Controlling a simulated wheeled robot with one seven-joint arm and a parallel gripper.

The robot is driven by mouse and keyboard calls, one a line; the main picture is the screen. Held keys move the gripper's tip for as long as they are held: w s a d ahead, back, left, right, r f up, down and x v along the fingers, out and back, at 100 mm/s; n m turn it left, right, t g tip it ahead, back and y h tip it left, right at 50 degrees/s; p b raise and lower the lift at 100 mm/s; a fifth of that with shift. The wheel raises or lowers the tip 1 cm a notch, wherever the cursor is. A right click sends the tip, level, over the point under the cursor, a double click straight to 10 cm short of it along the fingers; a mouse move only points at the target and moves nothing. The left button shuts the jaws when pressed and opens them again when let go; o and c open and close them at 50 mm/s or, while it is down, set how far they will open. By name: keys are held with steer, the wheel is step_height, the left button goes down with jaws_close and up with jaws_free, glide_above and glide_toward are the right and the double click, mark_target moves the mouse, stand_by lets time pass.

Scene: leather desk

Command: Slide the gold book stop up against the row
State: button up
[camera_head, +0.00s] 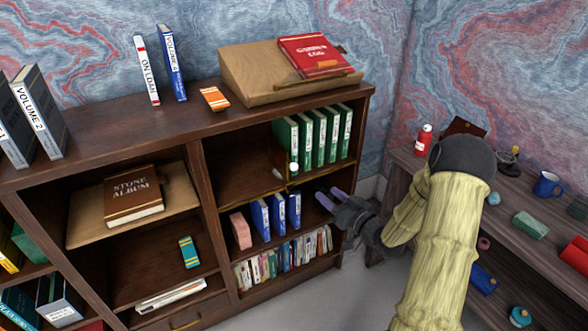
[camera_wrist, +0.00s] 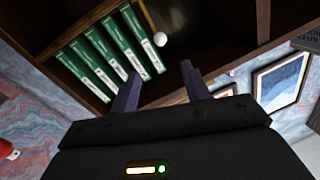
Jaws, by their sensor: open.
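The gold book stop shows in the head view as a thin upright (camera_head: 289,181) with a white knob (camera_head: 293,167), at the left end of the row of green books (camera_head: 318,138). In the wrist view the gold strip (camera_wrist: 146,16) and white knob (camera_wrist: 160,39) stand close beside the end green book (camera_wrist: 145,50); I cannot tell whether they touch. My gripper (camera_head: 328,199) is in front of the bookcase, below and right of the stop. Its two purple fingers are apart and empty; in the wrist view the knob lies beyond the gap between the fingertips (camera_wrist: 160,70).
The bookcase (camera_head: 180,120) has dark dividers around the green row's compartment. Left of the stop the shelf is bare. Blue books (camera_head: 261,217) and a pink block (camera_head: 240,231) stand on the shelf below. A cluttered side table (camera_head: 505,215) stands at right.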

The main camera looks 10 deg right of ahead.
mark_target(294, 167)
steer(key=x, duration=1.7)
steer(key=shift+w+p, duration=0.2)
steer(key=shift+p, duration=0.1)
steer(key=shift+a, duration=0.1)
steer(key=c, duration=0.6)
jaws_close()
